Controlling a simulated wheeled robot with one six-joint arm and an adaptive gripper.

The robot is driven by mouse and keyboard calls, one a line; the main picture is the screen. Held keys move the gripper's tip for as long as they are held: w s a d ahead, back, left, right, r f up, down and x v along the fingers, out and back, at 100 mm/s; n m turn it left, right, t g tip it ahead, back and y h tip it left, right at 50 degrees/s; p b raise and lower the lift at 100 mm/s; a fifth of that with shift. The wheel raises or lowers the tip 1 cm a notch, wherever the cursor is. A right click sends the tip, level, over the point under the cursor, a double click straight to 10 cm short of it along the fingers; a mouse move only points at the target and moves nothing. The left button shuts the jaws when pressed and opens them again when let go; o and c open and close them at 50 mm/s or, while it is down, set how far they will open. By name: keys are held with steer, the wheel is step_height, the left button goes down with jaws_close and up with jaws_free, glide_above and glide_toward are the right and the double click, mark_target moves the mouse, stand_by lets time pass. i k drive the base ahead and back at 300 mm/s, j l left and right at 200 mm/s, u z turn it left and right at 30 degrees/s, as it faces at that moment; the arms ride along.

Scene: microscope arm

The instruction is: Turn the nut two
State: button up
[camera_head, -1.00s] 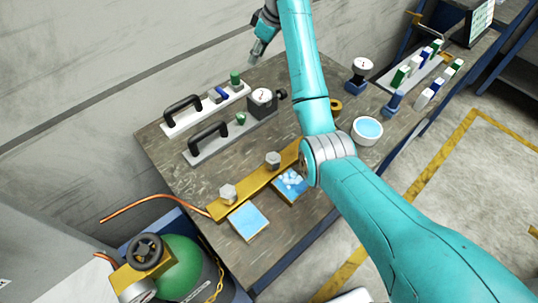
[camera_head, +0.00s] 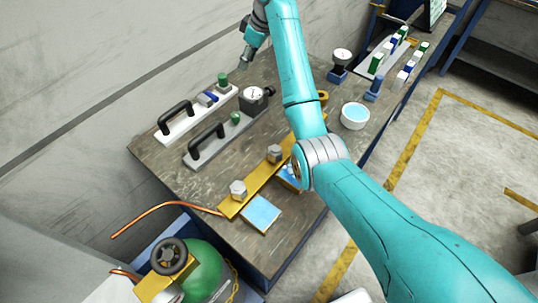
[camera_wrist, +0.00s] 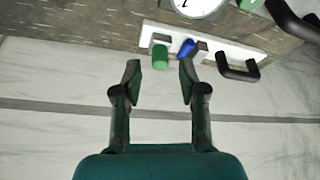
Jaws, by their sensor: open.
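A brass-coloured bar (camera_head: 259,183) lies on the workbench with two grey hex nuts on it. One nut (camera_head: 238,190) is at its near left end and the other nut (camera_head: 274,153) is farther along. I cannot tell which is nut two; my arm hides the bar's far end. My gripper (camera_head: 244,62) is at the bench's back edge, near the wall, well away from both nuts. In the wrist view its two fingers (camera_wrist: 159,76) are apart with nothing between them. No nut shows in the wrist view.
White and grey plates with black handles (camera_head: 178,117) and a dial gauge (camera_head: 254,98) stand at the back left. A blue pad (camera_head: 260,214) lies in front of the bar. A white bowl (camera_head: 355,116) is at the right. A green cylinder (camera_head: 205,270) stands beside the bench.

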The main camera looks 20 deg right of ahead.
mark_target(275, 151)
steer(key=k+j+z, duration=0.15)
steer(key=k+j, duration=0.2)
steer(key=k, duration=0.15)
steer(key=k+j+z, duration=0.1)
steer(key=k+j, duration=0.15)
steer(key=k, duration=0.25)
